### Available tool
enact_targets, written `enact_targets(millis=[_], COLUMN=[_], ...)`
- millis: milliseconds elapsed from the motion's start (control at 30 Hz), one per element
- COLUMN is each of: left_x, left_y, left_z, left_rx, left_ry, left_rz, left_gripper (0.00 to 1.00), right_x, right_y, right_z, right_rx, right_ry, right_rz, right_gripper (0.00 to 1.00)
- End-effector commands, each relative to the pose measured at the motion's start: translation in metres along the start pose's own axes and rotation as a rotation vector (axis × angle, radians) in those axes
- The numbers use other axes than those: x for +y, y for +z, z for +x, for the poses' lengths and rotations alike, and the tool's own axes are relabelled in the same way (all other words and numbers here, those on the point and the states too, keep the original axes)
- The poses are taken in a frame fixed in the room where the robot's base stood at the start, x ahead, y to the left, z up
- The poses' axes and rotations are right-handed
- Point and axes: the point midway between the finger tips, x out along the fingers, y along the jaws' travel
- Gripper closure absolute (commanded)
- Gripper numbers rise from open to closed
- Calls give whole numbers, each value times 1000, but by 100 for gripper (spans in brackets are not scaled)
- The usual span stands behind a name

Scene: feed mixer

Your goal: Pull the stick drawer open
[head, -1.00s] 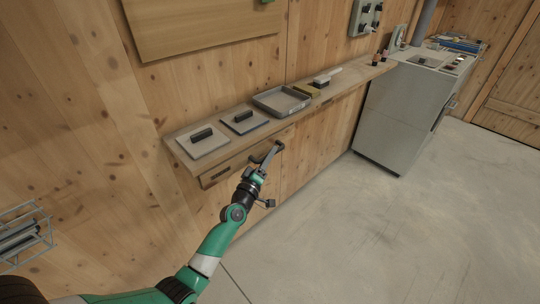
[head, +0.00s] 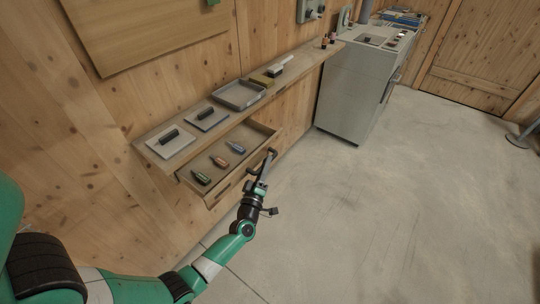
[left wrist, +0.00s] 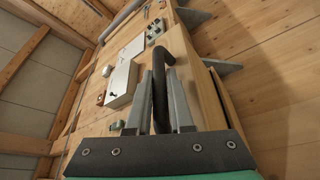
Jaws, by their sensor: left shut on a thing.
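The stick drawer (head: 248,137) is pulled out from under the wooden shelf. A green-dark stick (head: 201,178), an orange stick (head: 219,162) and a blue stick (head: 236,147) lie inside, apart from each other. My left gripper (head: 264,170) is at the right part of the front, shut on a dark bar handle (left wrist: 178,42). In the left wrist view, the bar runs between the two fingers (left wrist: 162,90). My right gripper is not in view.
On the shelf (head: 150,145) above are two flat plates with dark grips (head: 171,145) (head: 205,118), a grey tray (head: 238,96) and a brush (head: 281,66). A grey cabinet machine (head: 345,95) stands beyond. The concrete floor (head: 390,210) in front is clear.

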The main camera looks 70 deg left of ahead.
Motion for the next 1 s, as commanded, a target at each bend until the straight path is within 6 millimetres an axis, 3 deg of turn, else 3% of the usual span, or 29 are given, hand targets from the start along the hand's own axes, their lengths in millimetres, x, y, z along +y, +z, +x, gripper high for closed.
enact_targets(millis=[233, 267, 400, 767, 867, 1000], left_x=[-1, -1, -1, 0, 1, 1], left_y=[0, 0, 0, 0, 0, 0], left_z=[0, 0, 0, -4, -17, -49], left_rx=[1, 1, 1, 0, -2, -5], left_ry=[0, 0, 0, 0, -1, -2], left_rz=[0, 0, 0, 0, 0, 0], left_gripper=[100, 77, 51, 50, 50, 50], right_x=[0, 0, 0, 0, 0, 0], right_y=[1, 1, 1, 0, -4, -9], right_z=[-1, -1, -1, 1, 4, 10], right_rx=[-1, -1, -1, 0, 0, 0], right_ry=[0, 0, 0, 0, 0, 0], right_rz=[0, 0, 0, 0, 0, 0], right_gripper=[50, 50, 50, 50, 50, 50])
